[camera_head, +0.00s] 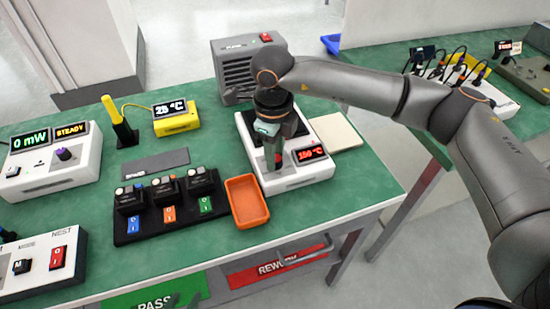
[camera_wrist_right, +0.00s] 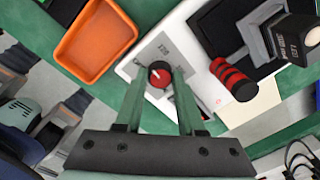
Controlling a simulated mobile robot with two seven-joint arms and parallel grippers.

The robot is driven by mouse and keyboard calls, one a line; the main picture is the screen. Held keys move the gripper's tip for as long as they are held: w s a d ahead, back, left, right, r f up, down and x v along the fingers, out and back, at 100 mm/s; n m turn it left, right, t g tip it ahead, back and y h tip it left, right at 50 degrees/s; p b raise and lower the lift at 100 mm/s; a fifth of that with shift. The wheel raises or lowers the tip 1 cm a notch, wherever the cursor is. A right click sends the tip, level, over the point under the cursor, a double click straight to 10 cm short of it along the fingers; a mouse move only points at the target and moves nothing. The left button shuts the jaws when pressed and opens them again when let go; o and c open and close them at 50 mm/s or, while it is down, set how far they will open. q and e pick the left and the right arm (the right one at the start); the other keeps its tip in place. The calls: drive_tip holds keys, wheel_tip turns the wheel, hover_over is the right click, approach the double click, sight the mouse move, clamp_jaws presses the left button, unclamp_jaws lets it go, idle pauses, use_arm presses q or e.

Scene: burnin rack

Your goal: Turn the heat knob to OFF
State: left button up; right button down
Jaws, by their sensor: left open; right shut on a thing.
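The heat knob (camera_wrist_right: 159,75) is a dark round knob with a red face and a white pointer line, on the front of the white hot plate (camera_head: 305,178). A dial with printed numbers surrounds it. The plate's red display (camera_head: 311,153) seems to read 150 °C. My right gripper (camera_wrist_right: 160,82) is shut on the knob, one green finger on each side; in the head view the hand hides the knob.
An orange tray (camera_head: 247,201) stands left of the plate. A black rack (camera_head: 170,205) with several modules and switches is further left. A grey fan unit (camera_head: 246,65) stands behind.

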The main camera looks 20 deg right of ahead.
drive_tip(key=n+b, duration=0.1)
drive_tip(key=n, duration=0.1)
drive_tip(key=shift+f+n, duration=0.1)
drive_tip(key=shift+n, duration=0.3)
drive_tip(key=shift+n+b, duration=0.4)
drive_tip(key=shift+b, duration=0.05)
drive_tip(key=shift+n+b, duration=0.45)
drive_tip(key=shift+n, duration=1.25)
drive_tip(key=c, duration=0.5)
unclamp_jaws()
drive_tip(key=r, duration=1.2)
drive_tip(key=shift+s+r+p, duration=0.35)
drive_tip(key=shift+r+p, duration=0.05)
